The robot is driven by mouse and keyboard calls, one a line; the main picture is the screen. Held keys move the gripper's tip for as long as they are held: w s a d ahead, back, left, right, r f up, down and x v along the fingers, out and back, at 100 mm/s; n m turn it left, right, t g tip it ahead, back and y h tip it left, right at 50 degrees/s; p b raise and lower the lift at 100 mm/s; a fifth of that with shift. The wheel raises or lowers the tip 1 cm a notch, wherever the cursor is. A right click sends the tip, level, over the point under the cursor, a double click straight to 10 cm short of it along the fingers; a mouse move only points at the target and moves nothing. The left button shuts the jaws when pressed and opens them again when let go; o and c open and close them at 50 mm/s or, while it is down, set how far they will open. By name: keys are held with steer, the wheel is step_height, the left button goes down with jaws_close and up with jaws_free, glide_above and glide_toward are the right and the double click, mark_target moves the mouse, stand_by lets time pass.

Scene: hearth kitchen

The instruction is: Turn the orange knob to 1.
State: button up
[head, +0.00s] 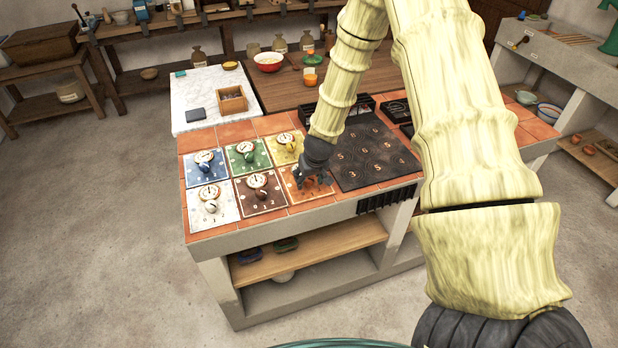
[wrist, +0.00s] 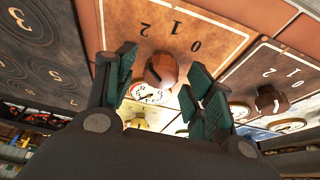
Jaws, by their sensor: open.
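The orange panel (head: 291,186) lies at the front right of a group of dial panels, partly hidden by my gripper (head: 314,181) in the head view. In the wrist view the panel (wrist: 222,38) bears the marks 0, 1 and 2, and its reddish-brown knob (wrist: 160,70) stands between my open fingers (wrist: 162,62). A gap shows on both sides of the knob, so the fingers look apart from it. A small white dial sits just beyond the knob. I cannot tell which number the knob points to.
The brown panel (head: 259,191) with its own dark knob (wrist: 268,100) is the close neighbour. Green (head: 245,163), yellow (head: 284,157), blue (head: 203,180) and white (head: 225,213) panels stand around. The dark cooktop (head: 350,178) adjoins the orange panel on the right.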

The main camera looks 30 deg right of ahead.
steer(key=c, duration=1)
steer(key=shift+m, duration=0.4)
steer(key=m+p, duration=0.1)
steer(key=m+h+p, duration=0.1)
steer(key=m, duration=0.1)
steer(key=shift+w+a+r+h, duration=0.1)
steer(key=shift+r+h, duration=0.05)
steer(key=shift+h, duration=0.15)
steer(key=m+g+h+p, duration=0.1)
steer(key=m+p, duration=0.1)
steer(key=m, duration=0.2)
steer(key=shift+a+p, duration=0.1)
steer(key=shift+p, duration=0.3)
steer(key=shift+m+g, duration=0.3)
steer(key=shift+m, duration=0.1)
steer(key=shift+m+p, duration=0.3)
steer(key=shift+p, duration=0.15)
steer(key=o, duration=1)
